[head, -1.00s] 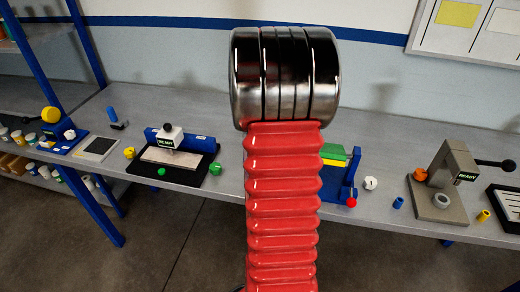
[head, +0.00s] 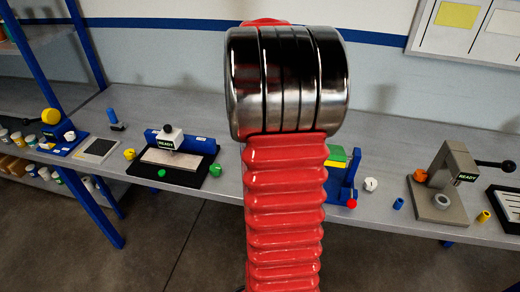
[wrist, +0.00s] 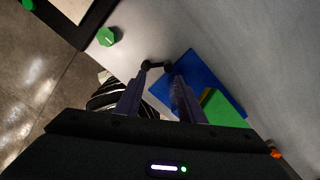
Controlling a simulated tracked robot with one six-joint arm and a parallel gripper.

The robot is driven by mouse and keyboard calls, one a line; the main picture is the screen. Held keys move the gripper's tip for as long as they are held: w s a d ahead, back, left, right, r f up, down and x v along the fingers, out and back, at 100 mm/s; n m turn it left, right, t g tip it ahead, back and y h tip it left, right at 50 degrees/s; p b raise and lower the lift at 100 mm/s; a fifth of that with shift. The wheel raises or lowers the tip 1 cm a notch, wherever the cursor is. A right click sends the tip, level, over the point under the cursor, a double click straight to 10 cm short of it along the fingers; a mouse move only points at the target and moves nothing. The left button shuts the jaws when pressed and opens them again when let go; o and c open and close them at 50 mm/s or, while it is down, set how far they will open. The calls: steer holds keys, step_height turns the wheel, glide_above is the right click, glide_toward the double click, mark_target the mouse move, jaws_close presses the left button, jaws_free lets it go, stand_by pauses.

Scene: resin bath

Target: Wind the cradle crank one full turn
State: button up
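The blue cradle with a green and yellow block (head: 337,156) stands on the bench, partly hidden behind my arm in the head view. A red knob (head: 352,203) sits low at its front right; I take it to be part of the crank. In the wrist view the cradle's blue part (wrist: 213,76) and green block (wrist: 225,108) lie at the right finger. My gripper (wrist: 158,72) has its two fingers apart, close to the cradle. A dark bar with rounded ends (wrist: 157,65) shows at the fingertips; I cannot tell whether it is touched. The gripper is hidden in the head view.
A green knob-shaped piece (head: 215,168) lies left of the cradle; one also shows in the wrist view (wrist: 107,36). A white piece (head: 370,184) and blue ring (head: 398,203) lie to the right. A grey press (head: 448,180) stands further right, a blue-and-white device (head: 172,138) left.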

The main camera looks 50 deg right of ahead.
steer(key=w+a+r+n+t+h, duration=0.1)
steer(key=a+r+n, duration=0.2)
steer(key=a+n, duration=0.75)
steer(key=a+r+n+t, duration=0.1)
steer(key=a+r+n, duration=0.3)
steer(key=a+n, duration=0.6)
steer(key=s+a+n+t, duration=0.1)
steer(key=s+a+n, duration=0.1)
steer(key=a+n, duration=0.4)
steer(key=s+a+n+t, duration=0.1)
steer(key=s+a+n, duration=0.2)
steer(key=a+n, duration=0.3)
steer(key=s+a+f+n+t+y, duration=0.1)
steer(key=s+a+n, duration=0.2)
steer(key=a+n, duration=0.3)
steer(key=n, duration=0.3)
steer(key=shift+s, duration=0.15)
steer(key=shift+c, duration=0.6)
steer(key=shift+a+n, duration=0.15)
steer(key=shift+n, duration=0.1)
